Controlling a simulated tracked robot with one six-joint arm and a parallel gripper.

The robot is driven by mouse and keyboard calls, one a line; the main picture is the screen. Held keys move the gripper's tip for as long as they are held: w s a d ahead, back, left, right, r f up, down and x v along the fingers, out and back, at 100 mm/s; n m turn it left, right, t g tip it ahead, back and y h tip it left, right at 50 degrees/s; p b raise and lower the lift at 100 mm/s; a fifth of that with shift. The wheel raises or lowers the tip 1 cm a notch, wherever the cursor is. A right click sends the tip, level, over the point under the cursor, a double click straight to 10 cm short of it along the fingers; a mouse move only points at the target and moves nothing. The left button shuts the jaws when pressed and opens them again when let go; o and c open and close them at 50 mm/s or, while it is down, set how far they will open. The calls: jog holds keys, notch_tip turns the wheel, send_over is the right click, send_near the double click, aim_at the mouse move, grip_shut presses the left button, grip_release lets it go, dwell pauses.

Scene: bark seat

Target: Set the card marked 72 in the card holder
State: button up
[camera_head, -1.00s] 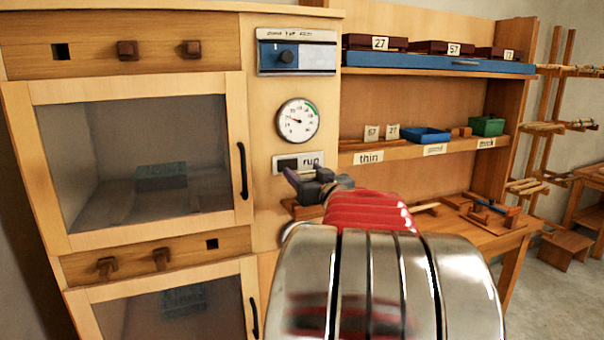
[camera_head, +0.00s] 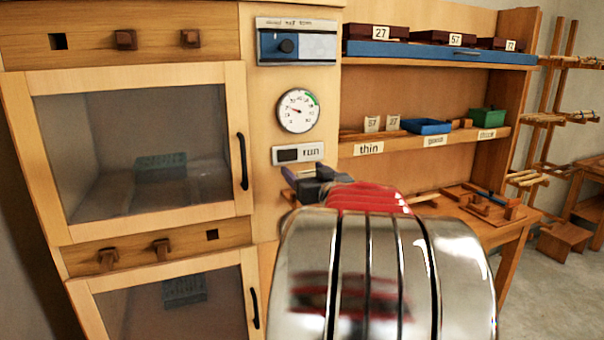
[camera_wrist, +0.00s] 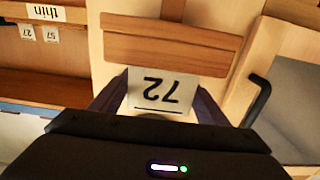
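The white card marked 72 (camera_wrist: 163,91) shows upside down in the wrist view, held between the fingers of my gripper (camera_wrist: 160,100). A brown wooden ledge (camera_wrist: 180,42), apparently the card holder, lies just beyond the card's edge in the wrist view. I cannot tell whether card and ledge touch.
A black door handle (camera_wrist: 258,101) is close beside my gripper. The shelf at right carries cards 57 (camera_head: 371,123) and 27 (camera_head: 393,122), a blue tray (camera_head: 426,126) and a green box (camera_head: 487,117). A gauge (camera_head: 298,111) is above the label.

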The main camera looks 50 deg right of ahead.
jog(key=shift+o, duration=1.1)
jog(key=v, duration=1.4)
jog(key=shift+w+f, duration=0.15)
